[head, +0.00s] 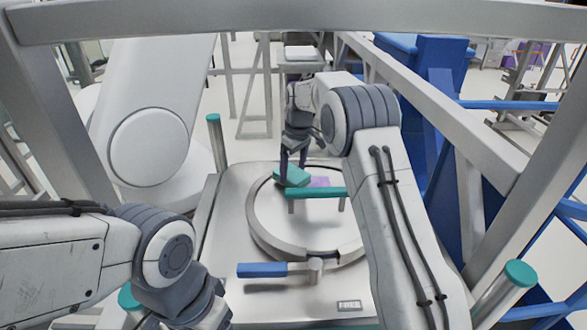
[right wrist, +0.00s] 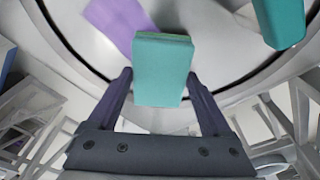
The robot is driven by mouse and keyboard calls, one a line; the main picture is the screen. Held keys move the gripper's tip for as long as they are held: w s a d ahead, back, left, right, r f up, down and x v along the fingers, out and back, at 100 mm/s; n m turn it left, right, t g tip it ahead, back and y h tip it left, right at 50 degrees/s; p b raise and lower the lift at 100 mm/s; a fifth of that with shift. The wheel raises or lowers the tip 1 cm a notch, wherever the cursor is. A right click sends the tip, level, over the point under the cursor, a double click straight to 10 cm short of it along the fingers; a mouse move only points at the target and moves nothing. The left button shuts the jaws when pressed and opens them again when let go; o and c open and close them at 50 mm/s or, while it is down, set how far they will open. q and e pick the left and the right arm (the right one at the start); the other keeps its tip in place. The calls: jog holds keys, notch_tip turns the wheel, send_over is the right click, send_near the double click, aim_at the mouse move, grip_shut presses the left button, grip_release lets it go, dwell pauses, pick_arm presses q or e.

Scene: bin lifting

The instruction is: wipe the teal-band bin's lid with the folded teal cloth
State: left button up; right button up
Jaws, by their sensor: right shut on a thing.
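The round pale metal lid (head: 268,222) of the bin has a raised teal handle bar (head: 315,192) across it. A flat purple patch (head: 320,181) lies on the lid behind the bar; it also shows in the right wrist view (right wrist: 118,24). My right gripper (head: 292,176) is shut on the folded teal cloth (head: 294,179), at the lid's far side, left of the patch. In the right wrist view the cloth (right wrist: 162,72) sits between the two fingers. I cannot tell whether it touches the lid. My left arm is at lower left; its fingers are out of frame.
A blue-handled lever (head: 262,270) sticks out at the lid's near side. Teal-capped posts (head: 213,118) (head: 520,273) stand around the bin. Grey frame beams (head: 430,100) run overhead and along the right, with blue structure (head: 440,80) behind.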

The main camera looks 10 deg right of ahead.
jog(key=shift+f, duration=0.45)
